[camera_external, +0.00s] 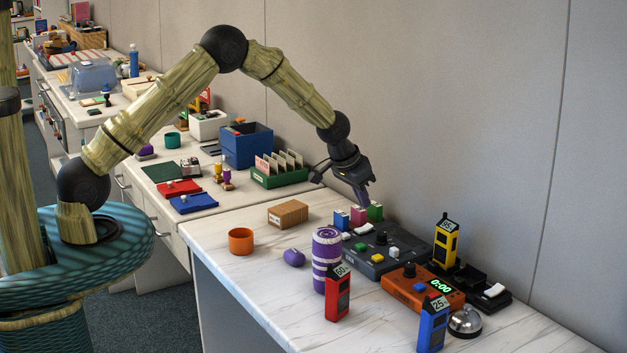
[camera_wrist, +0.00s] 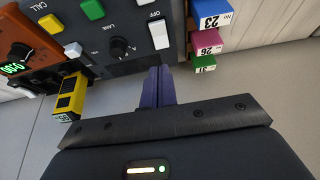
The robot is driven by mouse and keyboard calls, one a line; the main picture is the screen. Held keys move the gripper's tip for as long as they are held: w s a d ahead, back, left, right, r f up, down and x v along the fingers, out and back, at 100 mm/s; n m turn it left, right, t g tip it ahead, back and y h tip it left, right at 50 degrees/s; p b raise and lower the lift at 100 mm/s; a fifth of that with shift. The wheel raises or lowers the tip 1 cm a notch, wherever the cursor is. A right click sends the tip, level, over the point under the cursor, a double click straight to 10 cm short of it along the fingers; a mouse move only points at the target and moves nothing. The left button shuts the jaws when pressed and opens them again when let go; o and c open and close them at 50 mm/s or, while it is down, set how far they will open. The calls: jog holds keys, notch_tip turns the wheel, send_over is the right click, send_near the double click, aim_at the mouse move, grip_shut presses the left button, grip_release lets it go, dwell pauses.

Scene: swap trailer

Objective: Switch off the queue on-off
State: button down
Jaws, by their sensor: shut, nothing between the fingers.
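The queue panel (camera_external: 372,264) is a dark grey box on the white counter. In the wrist view the panel (camera_wrist: 150,68) carries a white rocker switch (camera_wrist: 160,36) with the word OFF beside one end. A black knob (camera_wrist: 120,47) marked LANE sits left of it, with green (camera_wrist: 92,9), yellow (camera_wrist: 52,23) and white buttons further left. The rocker also shows in the external view (camera_external: 362,229). My gripper (camera_wrist: 160,72) is shut and empty, its fingertips just below the rocker in the wrist picture. I cannot tell whether they touch the panel. In the external view my gripper (camera_external: 367,203) is over the panel's back edge.
A purple striped cylinder (camera_external: 326,262) and a red meter (camera_external: 338,294) stand in front. The wall is close behind.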

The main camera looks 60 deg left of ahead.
jog(key=s+r, duration=0.5)
jog(key=r, duration=0.1)
jog(key=shift+s+b, duration=0.25)
jog(key=shift+b, duration=0.15)
jog(key=s+a+r+p, duration=0.2)
jog(key=s+r, duration=0.1)
jog(key=s, duration=0.7)
jog(key=s+a+r+g+p, duration=0.1)
jog(key=s+a+r+p, duration=0.1)
jog(key=s, duration=0.7)
jog(key=s+a+r+g+p, duration=0.1)
jog(key=s+a+r+p, duration=0.2)
jog(key=s, duration=0.7)
jog(key=shift+p+v, duration=0.45)
jog(key=shift+v, duration=0.7)
